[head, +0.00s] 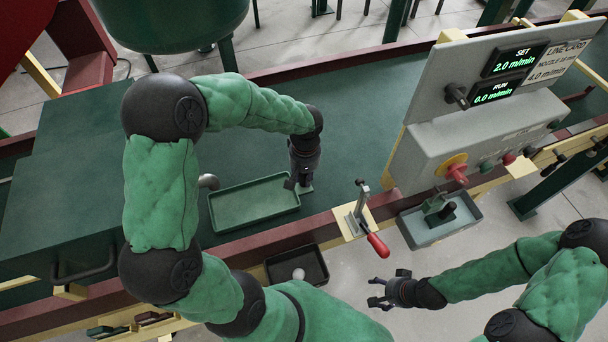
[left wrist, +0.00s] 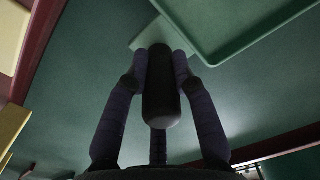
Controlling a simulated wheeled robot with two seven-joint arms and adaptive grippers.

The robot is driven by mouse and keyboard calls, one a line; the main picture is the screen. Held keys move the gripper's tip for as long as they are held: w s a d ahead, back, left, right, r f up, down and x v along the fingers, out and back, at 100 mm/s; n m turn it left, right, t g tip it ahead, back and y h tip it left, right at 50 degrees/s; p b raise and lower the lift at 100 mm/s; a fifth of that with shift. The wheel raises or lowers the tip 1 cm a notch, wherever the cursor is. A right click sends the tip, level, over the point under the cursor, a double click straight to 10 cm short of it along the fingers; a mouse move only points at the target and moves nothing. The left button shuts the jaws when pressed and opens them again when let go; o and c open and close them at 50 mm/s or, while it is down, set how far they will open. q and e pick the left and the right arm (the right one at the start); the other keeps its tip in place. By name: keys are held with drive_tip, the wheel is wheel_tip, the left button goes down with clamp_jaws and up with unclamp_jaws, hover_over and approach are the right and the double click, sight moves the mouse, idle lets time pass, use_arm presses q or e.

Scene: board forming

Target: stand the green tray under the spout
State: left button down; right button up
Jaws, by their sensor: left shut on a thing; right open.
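The green tray (head: 253,203) is shallow, rectangular and empty. It is level on or just above the green bed; I cannot tell which. A short grey rounded stub (head: 209,181), which looks like the spout, shows by the tray's far left corner, beside my left arm. My left gripper (head: 300,184) is at the tray's right end. In the left wrist view its fingers are shut on a dark upright handle (left wrist: 160,90) by a flat green tab of the tray (left wrist: 225,55). My right gripper (head: 378,291) is open and empty, in front of the bed.
A toggle clamp with a red handle (head: 377,245) stands right of the tray on the bed's edge. A control panel (head: 450,150) rises further right, above a grey bin (head: 437,226). A black tray (head: 312,266) hangs in front. A green housing (head: 75,190) is at left.

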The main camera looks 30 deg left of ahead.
use_arm(q)
drive_tip(key=shift+f, duration=0.3)
drive_tip(key=c, duration=0.6)
unclamp_jaws()
drive_tip(key=shift+c, duration=0.2)
wheel_tip(320, 180, up, 12)
drive_tip(key=shift+w+d+r, duration=0.1)
idle(0.5)
